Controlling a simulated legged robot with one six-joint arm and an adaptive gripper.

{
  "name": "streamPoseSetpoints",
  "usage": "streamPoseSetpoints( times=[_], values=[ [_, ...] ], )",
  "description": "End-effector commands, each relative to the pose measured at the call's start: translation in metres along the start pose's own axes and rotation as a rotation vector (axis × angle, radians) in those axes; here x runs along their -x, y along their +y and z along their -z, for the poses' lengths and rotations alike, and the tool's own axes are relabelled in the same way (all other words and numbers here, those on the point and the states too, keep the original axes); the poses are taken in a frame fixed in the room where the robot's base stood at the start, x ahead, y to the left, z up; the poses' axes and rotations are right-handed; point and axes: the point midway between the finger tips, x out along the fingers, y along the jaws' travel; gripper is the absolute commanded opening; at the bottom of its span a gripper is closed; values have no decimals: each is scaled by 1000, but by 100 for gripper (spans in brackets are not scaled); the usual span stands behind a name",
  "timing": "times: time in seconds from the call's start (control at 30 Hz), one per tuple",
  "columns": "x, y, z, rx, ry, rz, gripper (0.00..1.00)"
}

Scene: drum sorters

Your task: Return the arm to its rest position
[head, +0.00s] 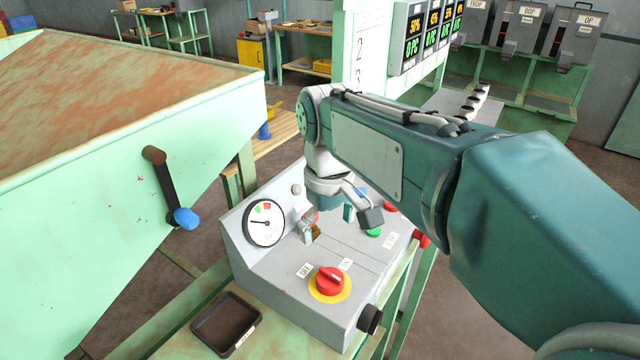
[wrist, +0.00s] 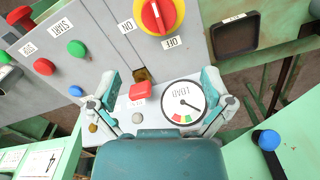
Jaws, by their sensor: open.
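My gripper (head: 341,222) is open and empty, pointing down above the grey control box (head: 285,290). In the wrist view its fingers (wrist: 162,80) are spread wide over the panel, with a small red switch (wrist: 140,91) and the round gauge (wrist: 183,102) seen between and beside them. My arm reaches in from the right and hides part of the box's back. The red rotary knob on its yellow disc (head: 330,282) sits at the box front; it also shows in the wrist view (wrist: 158,15). I cannot tell whether the fingers touch the panel.
A green button (head: 374,232) lies close to the right finger. A black tray (head: 226,324) is left of the box. A large green hopper (head: 120,170) with a blue-handled crank (head: 170,190) fills the left. A display board (head: 430,35) stands behind my arm.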

Motion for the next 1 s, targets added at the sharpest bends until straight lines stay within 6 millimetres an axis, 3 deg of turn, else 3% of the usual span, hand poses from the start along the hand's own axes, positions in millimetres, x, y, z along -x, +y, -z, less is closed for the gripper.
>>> streamPoseSetpoints(
  times=[0.17, 0.43, 0.7, 0.83, 1.0],
  values=[
    [2, 4, -12, -34, 30, -8, 100],
    [-1, 22, -84, -249, 212, -58, 100],
    [-26, 26, -148, -465, 401, -114, 100],
    [-36, 26, -165, -528, 459, -131, 100],
    [-41, 26, -170, -553, 481, -137, 100]
  ],
)
